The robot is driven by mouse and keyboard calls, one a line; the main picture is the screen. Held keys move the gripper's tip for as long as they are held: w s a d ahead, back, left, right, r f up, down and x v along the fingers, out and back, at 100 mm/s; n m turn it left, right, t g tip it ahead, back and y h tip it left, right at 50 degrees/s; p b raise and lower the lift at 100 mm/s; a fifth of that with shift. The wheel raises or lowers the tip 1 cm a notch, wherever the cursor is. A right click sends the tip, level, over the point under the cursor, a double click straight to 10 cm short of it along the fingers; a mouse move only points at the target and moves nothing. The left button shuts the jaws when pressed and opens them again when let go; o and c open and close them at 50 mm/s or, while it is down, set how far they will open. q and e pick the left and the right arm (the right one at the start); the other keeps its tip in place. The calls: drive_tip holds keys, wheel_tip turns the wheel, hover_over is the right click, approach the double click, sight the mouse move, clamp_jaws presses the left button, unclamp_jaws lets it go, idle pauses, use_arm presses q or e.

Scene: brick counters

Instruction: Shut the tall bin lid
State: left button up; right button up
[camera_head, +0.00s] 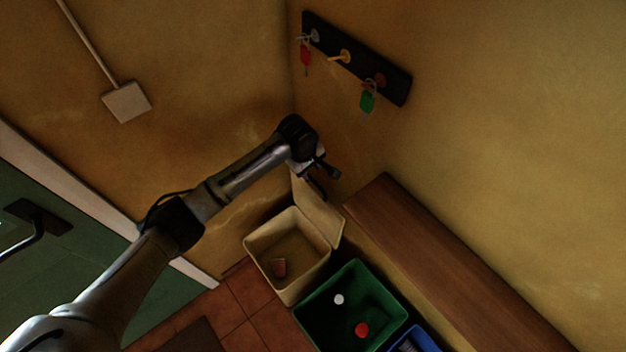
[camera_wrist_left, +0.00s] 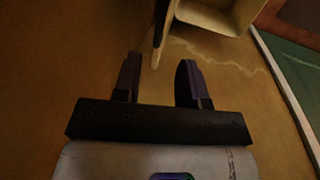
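The tall bin (camera_head: 266,262) is cream-coloured and stands open on the floor in the corner. Its lid (camera_head: 318,212) is raised, tilted back towards the right wall. My left gripper (camera_head: 325,182) is at the upper end of the lid and hides part of it. In the left wrist view my left gripper (camera_wrist_left: 160,70) has its two fingers apart. The lid (camera_wrist_left: 160,35) shows there nearly edge-on, its end in line with the gap between the fingertips; I see no finger clearly touching it. The bin's opening (camera_wrist_left: 225,12) shows at the top. My right gripper is not in view.
A wooden ledge (camera_head: 440,255) runs along the right wall. A key rack (camera_head: 392,85) hangs above. A green door (camera_head: 60,255) is at left.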

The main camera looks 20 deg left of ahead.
sight(314, 181)
use_arm(q)
drive_tip(key=f, duration=0.2)
drive_tip(key=f+b, duration=0.1)
drive_tip(key=f, duration=0.1)
drive_tip(key=w+f, duration=0.1)
drive_tip(key=f, duration=0.1)
drive_tip(key=shift+w+d+f+b, duration=0.1)
drive_tip(key=shift+d+f+b, duration=0.25)
drive_tip(key=shift+f+b, duration=0.05)
drive_tip(key=shift+f, duration=0.25)
drive_tip(key=shift+c, duration=0.5)
drive_tip(key=c, duration=0.6)
clamp_jaws()
